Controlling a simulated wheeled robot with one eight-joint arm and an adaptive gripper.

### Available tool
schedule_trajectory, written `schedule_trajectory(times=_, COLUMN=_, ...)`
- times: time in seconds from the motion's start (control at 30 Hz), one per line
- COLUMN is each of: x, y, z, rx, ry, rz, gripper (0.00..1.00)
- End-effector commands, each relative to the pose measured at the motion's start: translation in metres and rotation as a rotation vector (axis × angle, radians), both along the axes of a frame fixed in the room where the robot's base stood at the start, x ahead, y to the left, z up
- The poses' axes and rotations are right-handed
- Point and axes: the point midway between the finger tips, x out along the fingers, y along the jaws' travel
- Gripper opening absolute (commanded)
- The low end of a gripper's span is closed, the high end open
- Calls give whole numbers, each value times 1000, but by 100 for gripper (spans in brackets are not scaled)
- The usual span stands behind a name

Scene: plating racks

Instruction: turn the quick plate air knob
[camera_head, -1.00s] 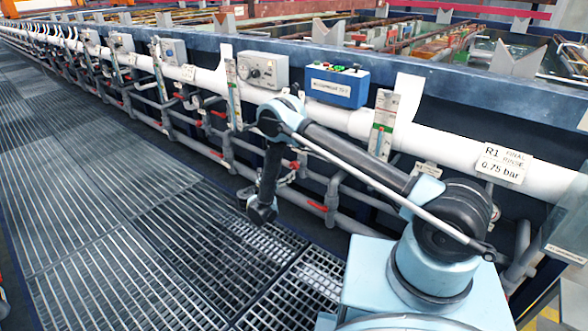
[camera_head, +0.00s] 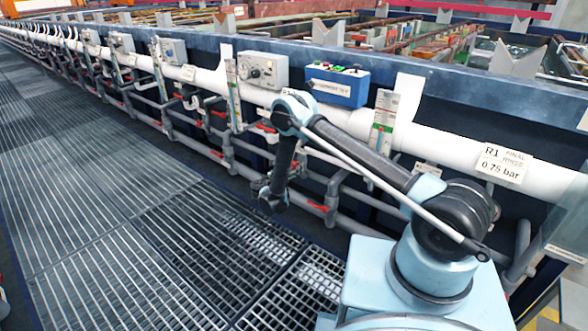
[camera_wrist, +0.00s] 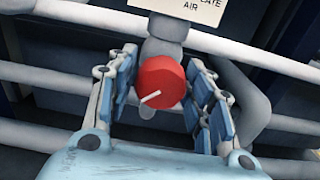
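In the wrist view a round red knob (camera_wrist: 161,82) with a white pointer line sits on a grey valve body. The line slants from the knob's middle down to the left. A white label (camera_wrist: 190,10) above it is cut off by the frame; "AIR" is readable, with part of "PLATE" above. My gripper (camera_wrist: 162,60) is open, with blue-padded fingers left and right of the knob. A gap shows on both sides, and I see no contact. In the head view my gripper (camera_head: 268,192) hangs low before the tank-side pipes; this knob cannot be made out there.
Grey pipes with several red handles (camera_head: 317,205) run along the tank side. A thick white pipe (camera_head: 455,153), a blue control box (camera_head: 337,85) and a grey gauge box (camera_head: 262,70) are above. The grating floor (camera_head: 130,240) at left is clear.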

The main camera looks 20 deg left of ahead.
Motion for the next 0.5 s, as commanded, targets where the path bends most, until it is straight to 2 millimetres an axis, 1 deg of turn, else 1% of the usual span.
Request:
schedule_trajectory(times=0.03, x=0, y=0, z=0, rx=0, ry=0, rz=0, gripper=28)
schedule_trajectory(times=0.1, x=0, y=0, z=0, rx=0, ry=0, rz=0, gripper=14)
schedule_trajectory(times=0.37, x=0, y=1, z=0, rx=8, ry=-3, rz=1, gripper=14)
schedule_trajectory(times=0.5, x=0, y=1, z=0, rx=42, ry=-17, rz=1, gripper=14)
